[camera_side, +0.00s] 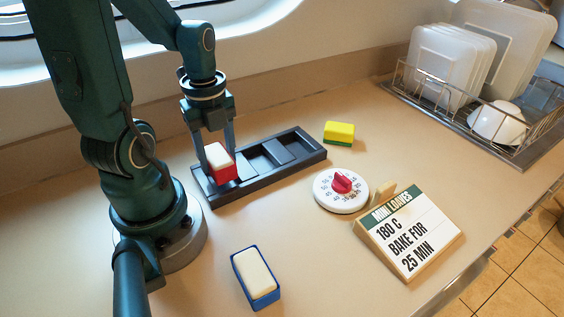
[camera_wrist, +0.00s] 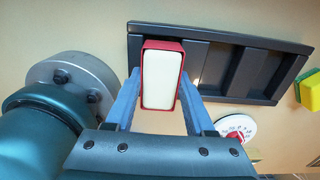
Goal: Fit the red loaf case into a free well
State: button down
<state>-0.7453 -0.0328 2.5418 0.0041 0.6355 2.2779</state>
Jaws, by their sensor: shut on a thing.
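The red loaf case (camera_side: 226,175), filled with a pale loaf, is upright in my gripper (camera_side: 219,160). My gripper is shut on it, with one finger on each side; the wrist view also shows the case (camera_wrist: 161,75) between the fingers (camera_wrist: 160,85). The dark tray (camera_side: 262,183) has several wells in a row. The case is over the tray's left end and appears held above it; the exact gap is hard to tell. It hides part of the leftmost well. The middle and right wells look empty; the tray also shows in the wrist view (camera_wrist: 220,34).
A blue case (camera_side: 256,281) with a pale filling stands at the front. Right of the tray are a yellow-green sponge (camera_side: 339,132), a white timer (camera_side: 341,190) and a recipe stand (camera_side: 410,235). A dish rack (camera_side: 480,110) is at the back right. Counter between tray and blue case is clear.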

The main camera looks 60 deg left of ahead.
jog(key=shift+r, duration=0.3)
jog(key=shift+f, duration=0.65)
dwell(0.6)
jog(key=shift+r, duration=0.25)
dwell(0.6)
jog(key=shift+r, duration=0.35)
grip_release()
dwell(0.4)
jog(key=shift+r, duration=0.1)
